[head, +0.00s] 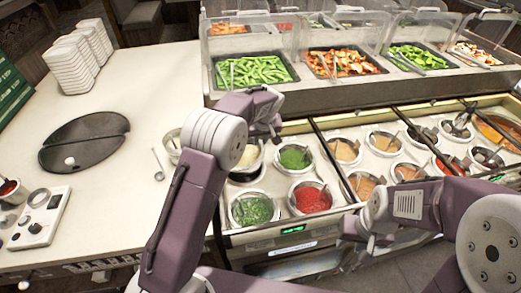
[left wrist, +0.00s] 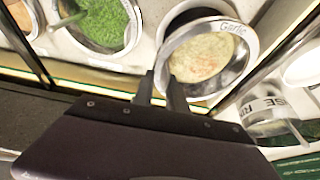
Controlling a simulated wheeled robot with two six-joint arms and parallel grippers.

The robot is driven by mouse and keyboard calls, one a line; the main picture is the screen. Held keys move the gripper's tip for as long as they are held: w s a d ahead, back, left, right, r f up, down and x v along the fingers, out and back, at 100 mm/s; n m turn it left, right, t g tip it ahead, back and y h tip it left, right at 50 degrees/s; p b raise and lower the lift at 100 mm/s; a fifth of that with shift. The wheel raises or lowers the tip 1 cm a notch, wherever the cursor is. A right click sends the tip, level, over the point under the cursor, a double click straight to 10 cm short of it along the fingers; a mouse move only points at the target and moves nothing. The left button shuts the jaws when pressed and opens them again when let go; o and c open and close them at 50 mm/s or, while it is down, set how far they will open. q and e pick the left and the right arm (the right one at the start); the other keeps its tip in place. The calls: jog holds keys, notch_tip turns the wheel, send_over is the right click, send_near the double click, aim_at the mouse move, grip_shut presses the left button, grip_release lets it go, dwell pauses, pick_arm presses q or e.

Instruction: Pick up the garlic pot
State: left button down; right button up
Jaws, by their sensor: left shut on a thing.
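The garlic pot (left wrist: 205,58) is a round metal pot of pale cream sauce with "Garlic" on its rim. My left gripper (left wrist: 167,88) is shut on its near rim in the left wrist view. The pot appears lifted, with a dark open well (left wrist: 185,18) showing behind it. In the head view the garlic pot (head: 247,156) is partly hidden by my left arm, and a dark gap shows below it. My left gripper (head: 276,136) is seen small there. My right gripper (head: 352,229) is low in front of the counter; its fingers are unclear.
Green sauce pots (head: 295,158) and a red sauce pot (head: 312,198) sit in wells close to the right. Another pot (head: 172,146) stands left, behind my arm.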

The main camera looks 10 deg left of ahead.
pick_arm(q)
notch_tip(320, 180, up, 9)
jog(key=p, duration=0.1)
jog(key=shift+f, duration=0.2)
notch_tip(320, 180, up, 3)
jog(key=p, duration=0.3)
jog(key=shift+w+f+p, duration=0.1)
jog(key=shift+w+p, duration=0.05)
jog(key=shift+p, duration=0.2)
jog(key=shift+f, duration=0.1)
dwell(0.5)
